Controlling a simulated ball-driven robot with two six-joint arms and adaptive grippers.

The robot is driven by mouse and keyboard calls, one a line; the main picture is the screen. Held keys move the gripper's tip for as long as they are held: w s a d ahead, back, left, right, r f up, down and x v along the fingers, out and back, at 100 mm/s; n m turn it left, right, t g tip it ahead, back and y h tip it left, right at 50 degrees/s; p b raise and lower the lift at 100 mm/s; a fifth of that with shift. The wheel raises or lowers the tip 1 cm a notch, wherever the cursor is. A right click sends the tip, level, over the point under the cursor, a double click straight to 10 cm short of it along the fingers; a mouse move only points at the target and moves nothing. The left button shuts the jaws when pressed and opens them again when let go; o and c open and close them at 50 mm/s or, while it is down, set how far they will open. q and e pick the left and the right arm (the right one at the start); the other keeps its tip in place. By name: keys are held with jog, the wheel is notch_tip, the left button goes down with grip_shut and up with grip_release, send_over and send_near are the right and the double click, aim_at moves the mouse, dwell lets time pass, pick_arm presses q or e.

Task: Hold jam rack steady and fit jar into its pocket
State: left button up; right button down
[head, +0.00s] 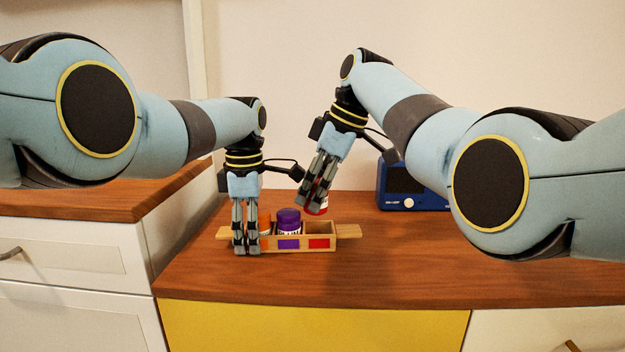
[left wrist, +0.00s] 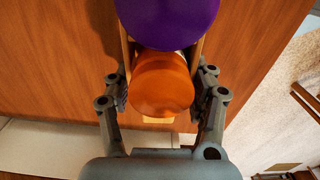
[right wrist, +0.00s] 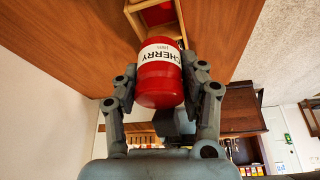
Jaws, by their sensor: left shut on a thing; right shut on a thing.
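The wooden jam rack (head: 348,231) stands on the counter, with its pockets in a row. An orange-lidded jar (left wrist: 162,85) sits in the left pocket and a purple-lidded jar (head: 288,220) in the middle one. The right pocket, with a red label (head: 319,243), looks empty. My left gripper (head: 246,248) is shut across the rack's side walls around the orange jar. My right gripper (head: 313,204) is shut on the red cherry jar (right wrist: 158,82) and holds it tilted above the right pocket, apart from the rack. The gripper fingers mostly hide this jar in the head view.
A blue radio-like box (head: 405,203) stands at the back, behind my right arm. The wooden counter (head: 400,270) is clear in front and to the right of the rack.

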jog(key=shift+f, duration=0.15)
pick_arm(q)
jog(key=shift+a, duration=0.15)
pick_arm(e)
jog(key=shift+d+f, duration=0.1)
jog(key=shift+f, duration=2.1)
pick_arm(q)
jog(key=shift+r, duration=0.15)
pick_arm(e)
jog(key=shift+s+f, duration=0.15)
jog(key=shift+f, duration=0.25)
jog(key=c, duration=0.7)
grip_release()
jog(key=shift+o, duration=0.2)
jog(key=w+v, duration=0.1)
jog(key=v, duration=1.1)
jog(key=shift+s, duration=0.35)
pick_arm(q)
jog(key=shift+f, duration=0.2)
